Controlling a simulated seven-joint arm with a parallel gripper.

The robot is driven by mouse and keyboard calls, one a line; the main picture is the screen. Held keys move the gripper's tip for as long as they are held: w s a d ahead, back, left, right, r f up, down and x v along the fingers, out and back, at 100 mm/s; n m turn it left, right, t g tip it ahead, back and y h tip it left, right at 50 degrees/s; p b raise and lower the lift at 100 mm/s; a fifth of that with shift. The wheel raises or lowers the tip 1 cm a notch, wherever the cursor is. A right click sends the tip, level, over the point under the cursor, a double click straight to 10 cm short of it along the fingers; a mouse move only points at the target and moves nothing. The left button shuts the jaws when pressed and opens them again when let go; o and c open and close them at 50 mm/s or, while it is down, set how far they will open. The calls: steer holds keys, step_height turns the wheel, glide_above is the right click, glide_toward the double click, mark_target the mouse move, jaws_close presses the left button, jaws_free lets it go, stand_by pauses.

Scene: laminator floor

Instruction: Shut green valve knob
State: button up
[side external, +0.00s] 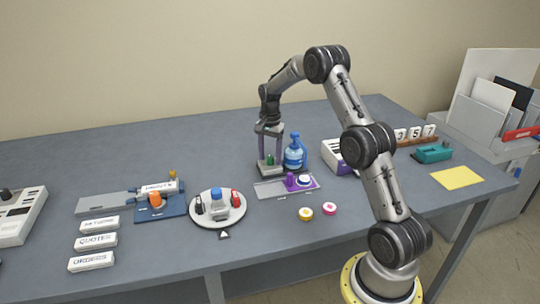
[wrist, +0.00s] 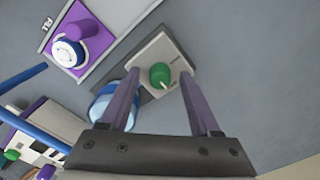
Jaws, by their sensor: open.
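The green valve knob (wrist: 160,76) stands on a pale plate (wrist: 146,57) on a dark base, with a light pointer mark on its top. In the side external view the knob (side external: 270,159) is low between my gripper's fingers. My gripper (side external: 271,158) points down over it. In the wrist view my gripper's two purple fingers (wrist: 160,88) are apart, one on each side of the knob, with a gap showing on both sides. The gripper is open and holds nothing. The small lettering on the plate is too blurred to read.
A blue bottle (side external: 294,153) stands close to the right of my gripper. A purple station with a purple knob (side external: 290,182) lies in front. A white-and-purple box (side external: 340,155) stands farther right. A round white tray (side external: 205,214) is to the left. The table's back left is clear.

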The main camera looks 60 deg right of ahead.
jaws_close()
steer(key=shift+n, duration=0.3)
steer(key=n, duration=0.3)
steer(key=shift+n, duration=0.4)
steer(key=n, duration=0.4)
steer(key=shift+n, duration=0.3)
steer(key=n, duration=0.4)
steer(key=shift+n, duration=2.5)
